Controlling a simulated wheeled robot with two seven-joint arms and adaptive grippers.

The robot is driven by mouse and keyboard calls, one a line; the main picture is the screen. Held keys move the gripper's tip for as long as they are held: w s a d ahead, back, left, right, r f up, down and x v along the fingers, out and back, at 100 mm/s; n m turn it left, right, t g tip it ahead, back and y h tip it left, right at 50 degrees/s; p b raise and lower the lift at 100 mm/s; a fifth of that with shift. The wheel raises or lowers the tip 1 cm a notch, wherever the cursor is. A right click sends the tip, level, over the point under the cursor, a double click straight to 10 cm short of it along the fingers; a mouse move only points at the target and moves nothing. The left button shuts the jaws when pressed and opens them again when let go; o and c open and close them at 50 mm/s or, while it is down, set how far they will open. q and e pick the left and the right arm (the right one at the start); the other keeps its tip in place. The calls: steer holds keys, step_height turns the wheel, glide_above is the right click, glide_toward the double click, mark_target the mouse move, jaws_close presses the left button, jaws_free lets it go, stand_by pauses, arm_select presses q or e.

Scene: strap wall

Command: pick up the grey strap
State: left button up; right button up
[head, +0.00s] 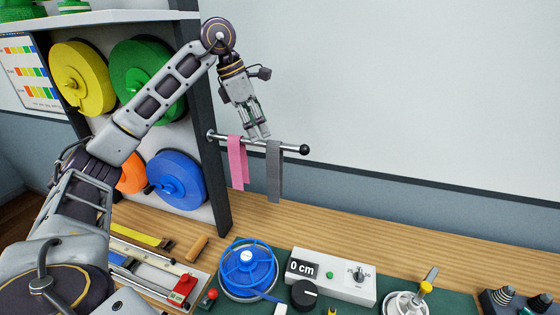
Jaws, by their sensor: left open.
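The grey strap (274,173) hangs over a metal rod (290,147) that sticks out to the right from the shelf frame. A pink strap (237,162) hangs on the same rod, to the left of the grey one. My left gripper (259,134) points down at the rod, its fingertips above the gap between the two straps. It is open with nothing seen between its fingers. Whether the fingertips touch the rod or a strap, I cannot tell. My right gripper is not in view.
The rod ends in a black ball (304,149). Yellow (80,80), green, orange and blue rolls fill the shelf at left. Below, the wooden bench (300,222) holds a blue reel (248,268) and a white box reading 0 cm (335,276). The wall at right is clear.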

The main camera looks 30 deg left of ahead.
mark_target(266, 146)
arm_select(q)
steer(key=shift+s+r, duration=0.1)
steer(key=shift+s, duration=0.15)
steer(key=shift+b+x, duration=2.4)
steer(key=shift+x, duration=1.15)
steer(key=shift+b+x, duration=0.55)
steer(key=shift+x, duration=0.95)
steer(key=shift+w, duration=0.15)
steer(key=shift+w+f, duration=0.1)
steer(key=shift+f, duration=0.15)
steer(key=c, duration=0.6)
steer(key=shift+d+f, duration=0.1)
steer(key=c, duration=0.4)
